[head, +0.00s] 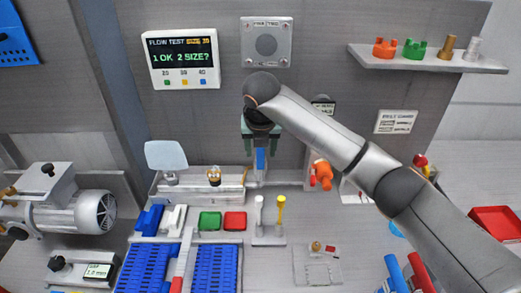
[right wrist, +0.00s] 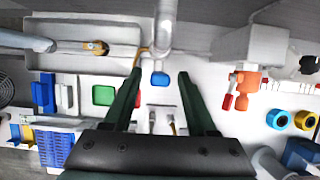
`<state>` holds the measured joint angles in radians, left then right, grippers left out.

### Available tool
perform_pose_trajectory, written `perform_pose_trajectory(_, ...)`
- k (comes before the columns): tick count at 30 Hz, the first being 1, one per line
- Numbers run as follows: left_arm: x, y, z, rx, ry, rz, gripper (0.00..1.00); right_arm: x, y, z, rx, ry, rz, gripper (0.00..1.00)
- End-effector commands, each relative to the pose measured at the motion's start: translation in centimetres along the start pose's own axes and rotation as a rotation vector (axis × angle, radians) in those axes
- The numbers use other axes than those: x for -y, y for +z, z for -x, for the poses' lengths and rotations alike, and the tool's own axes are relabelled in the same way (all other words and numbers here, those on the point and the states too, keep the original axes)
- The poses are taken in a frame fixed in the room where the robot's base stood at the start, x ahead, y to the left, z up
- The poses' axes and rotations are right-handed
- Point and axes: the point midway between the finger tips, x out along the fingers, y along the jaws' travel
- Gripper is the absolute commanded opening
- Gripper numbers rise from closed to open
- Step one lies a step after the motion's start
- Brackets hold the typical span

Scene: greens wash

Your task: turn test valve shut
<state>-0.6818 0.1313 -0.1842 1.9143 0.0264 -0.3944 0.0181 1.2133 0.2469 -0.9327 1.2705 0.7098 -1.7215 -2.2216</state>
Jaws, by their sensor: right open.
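The test valve appears to be the small blue handle (head: 260,159) on a pale vertical pipe above the bench, below the round wall plate. In the right wrist view the blue handle (right wrist: 160,79) lies between and beyond the fingertips. My right gripper (head: 260,150) points down above the handle, with one dark green finger on each side. It is open and empty, and it shows open in the right wrist view (right wrist: 159,75). Whether either finger touches the handle cannot be told. My left gripper is out of view.
A flow test screen (head: 183,58) reads "1 OK 2 SIZE?". A pale trough (head: 210,189) with a brass fitting stands left of the pipe. An orange fitting (head: 323,171) stands to the right. Green (head: 209,221) and red (head: 235,221) trays and blue bins (head: 146,266) lie in front.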

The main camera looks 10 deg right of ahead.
Motion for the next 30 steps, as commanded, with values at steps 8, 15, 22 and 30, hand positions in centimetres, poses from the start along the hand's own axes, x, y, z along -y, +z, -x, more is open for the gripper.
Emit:
perform_pose_trajectory(8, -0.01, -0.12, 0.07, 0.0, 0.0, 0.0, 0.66, -0.03, 0.02, -1.42, 0.001, 0.0, 0.001, 0.57)
perform_pose_trajectory(15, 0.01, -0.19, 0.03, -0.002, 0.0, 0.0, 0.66, -0.03, 0.01, -1.41, 0.001, 0.0, 0.001, 0.52)
perform_pose_trajectory(22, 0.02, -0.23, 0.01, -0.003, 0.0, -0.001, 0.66, -0.03, 0.01, -1.39, 0.001, 0.001, 0.001, 0.26)
perform_pose_trajectory(30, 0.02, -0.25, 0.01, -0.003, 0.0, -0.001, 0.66, -0.02, 0.02, -1.38, 0.001, 0.0, 0.0, 0.0)
